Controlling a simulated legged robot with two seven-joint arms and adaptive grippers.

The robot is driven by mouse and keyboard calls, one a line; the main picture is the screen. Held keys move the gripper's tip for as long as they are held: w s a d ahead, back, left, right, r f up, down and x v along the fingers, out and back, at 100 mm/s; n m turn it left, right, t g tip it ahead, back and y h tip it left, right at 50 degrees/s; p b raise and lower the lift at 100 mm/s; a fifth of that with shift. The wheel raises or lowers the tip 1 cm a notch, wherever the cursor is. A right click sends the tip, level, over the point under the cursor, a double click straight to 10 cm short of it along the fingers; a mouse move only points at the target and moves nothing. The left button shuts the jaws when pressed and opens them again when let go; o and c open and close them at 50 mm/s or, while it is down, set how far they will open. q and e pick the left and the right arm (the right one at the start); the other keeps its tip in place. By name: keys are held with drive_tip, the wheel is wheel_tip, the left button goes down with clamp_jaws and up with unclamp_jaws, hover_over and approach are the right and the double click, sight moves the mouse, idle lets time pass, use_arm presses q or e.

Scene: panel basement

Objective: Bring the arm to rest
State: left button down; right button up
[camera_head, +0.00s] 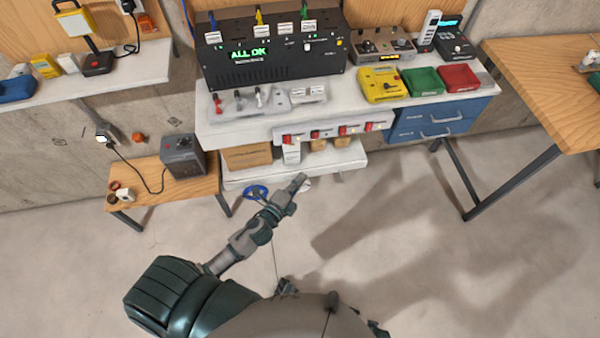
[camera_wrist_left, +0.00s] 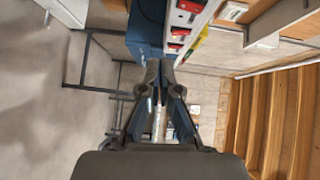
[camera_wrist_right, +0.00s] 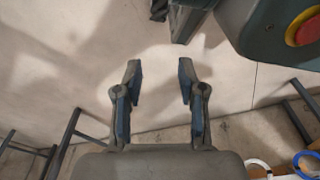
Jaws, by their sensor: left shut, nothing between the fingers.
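My left arm reaches forward over the floor in the head view, and its gripper (camera_head: 297,184) is in front of the bench's lower shelf. In the left wrist view the left gripper (camera_wrist_left: 160,66) has its fingertips together, with nothing between them. My right gripper (camera_wrist_right: 159,70) shows in the right wrist view with its fingers spread apart and empty, over bare floor. I cannot make out the right gripper in the head view.
A white bench (camera_head: 225,128) carries a black panel (camera_head: 275,48) reading "ALL OK". Red switches (camera_head: 293,138) line its front edge, above the lower shelf (camera_head: 240,178). A small wooden table (camera_head: 150,190) stands left, a larger one (camera_head: 545,75) right. The floor (camera_head: 400,240) right of my left arm is clear.

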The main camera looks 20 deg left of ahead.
use_arm(q)
drive_tip(key=s+a+f+n+g+y, duration=0.25)
drive_tip(key=s+f+n+g, duration=0.2)
drive_tip(key=f, duration=0.75)
drive_tip(key=s+a+f+n+g+y, duration=0.25)
drive_tip(key=s+f+n, duration=0.3)
drive_tip(key=f, duration=0.75)
drive_tip(key=s+d+f+n+g+h, duration=0.2)
drive_tip(key=s+f+n+g, duration=0.5)
drive_tip(key=s+f, duration=0.9)
drive_tip(key=s+d+g, duration=0.1)
drive_tip(key=s, duration=0.3)
use_arm(e)
drive_tip(key=shift+s+d+f, duration=0.15)
drive_tip(key=shift+s+d, duration=0.25)
drive_tip(key=shift+s, duration=0.05)
use_arm(q)
drive_tip(key=shift+s+d, duration=0.1)
drive_tip(key=shift+d, duration=0.05)
use_arm(e)
drive_tip(key=shift+d, duration=0.25)
